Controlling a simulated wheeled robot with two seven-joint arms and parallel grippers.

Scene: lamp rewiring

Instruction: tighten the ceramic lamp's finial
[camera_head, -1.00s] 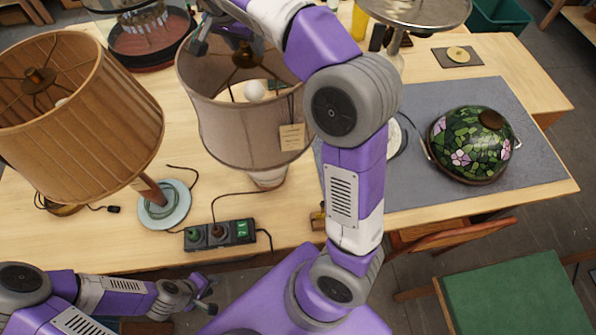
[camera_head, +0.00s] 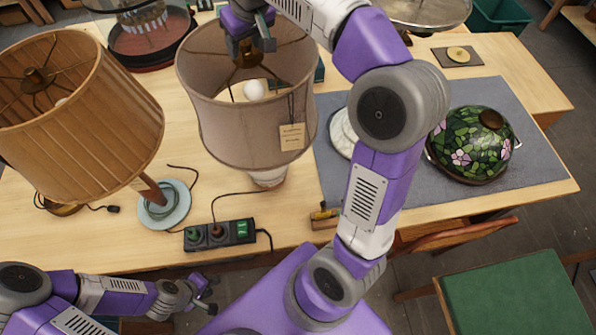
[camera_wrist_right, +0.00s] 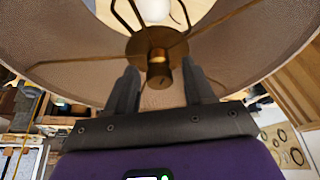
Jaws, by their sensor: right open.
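The ceramic lamp has a beige fabric shade (camera_head: 235,130) with a paper tag, and a white base (camera_head: 268,178) mostly hidden beneath it. Its brass finial (camera_wrist_right: 159,76) sits upon the hub of the shade's spokes in the right wrist view. In the head view, brass hub parts (camera_head: 246,60) show below my gripper. My right gripper (camera_head: 252,45) is over the shade's top opening. In its wrist view the right gripper (camera_wrist_right: 161,72) is open, with one finger on each side of the finial and gaps visible. My left gripper (camera_head: 207,295) is low, off the table's front edge; its jaws are too small to judge.
A lamp with a pleated wooden-toned shade (camera_head: 80,115) stands left. A power strip (camera_head: 220,235) lies in front of the ceramic lamp. A stained-glass shade (camera_head: 470,145) rests on the grey mat (camera_head: 520,100) at right. My right arm crosses above the table.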

